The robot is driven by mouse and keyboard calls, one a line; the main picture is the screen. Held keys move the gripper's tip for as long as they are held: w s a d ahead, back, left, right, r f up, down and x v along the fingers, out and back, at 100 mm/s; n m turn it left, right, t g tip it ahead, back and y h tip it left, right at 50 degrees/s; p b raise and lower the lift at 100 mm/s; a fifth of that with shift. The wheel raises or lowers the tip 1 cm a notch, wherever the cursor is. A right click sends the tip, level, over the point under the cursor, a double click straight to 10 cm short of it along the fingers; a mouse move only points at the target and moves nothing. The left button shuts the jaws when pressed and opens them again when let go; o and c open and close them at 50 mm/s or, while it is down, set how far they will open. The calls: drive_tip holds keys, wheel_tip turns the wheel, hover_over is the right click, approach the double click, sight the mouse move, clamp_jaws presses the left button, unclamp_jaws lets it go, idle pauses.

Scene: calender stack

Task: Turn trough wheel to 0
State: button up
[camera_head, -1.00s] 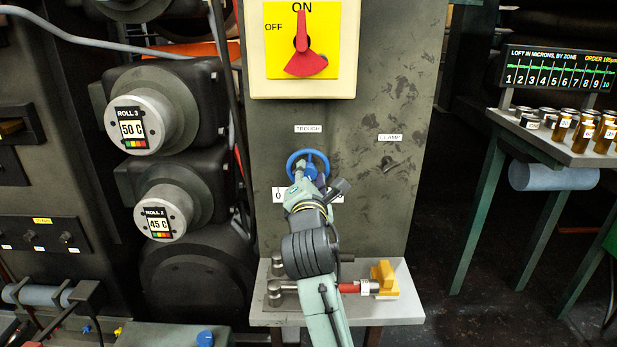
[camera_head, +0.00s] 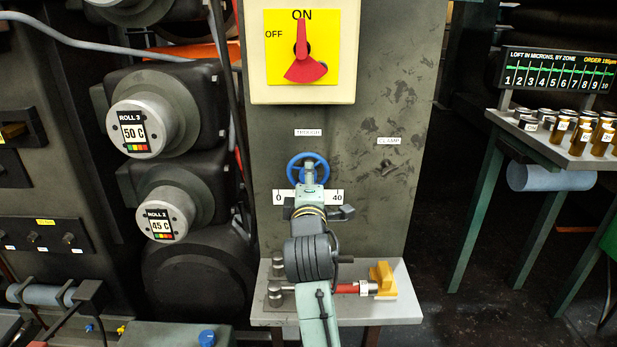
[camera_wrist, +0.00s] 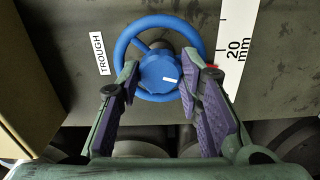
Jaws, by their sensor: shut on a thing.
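The blue trough wheel (camera_head: 308,169) is mounted on the grey panel under the label TROUGH. In the head view my gripper (camera_head: 309,183) covers the wheel's lower part. A white scale (camera_head: 283,197) below the wheel reads 0 at left and 40 at right, its middle hidden by my arm. In the wrist view a red mark (camera_wrist: 212,67) lies beside the scale near 20 mm.
A switch box (camera_head: 258,50) with a red handle is above the wheel. A shelf (camera_head: 400,308) below carries metal posts and a yellow block (camera_head: 382,279). Rolls (camera_head: 170,210) stand at left.

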drive_tip(key=n+p, duration=0.1)
drive_tip(key=n, duration=2)
drive_tip(key=shift+a+n, duration=0.1)
drive_tip(key=shift+n, duration=0.3)
idle(2.3)
idle(0.6)
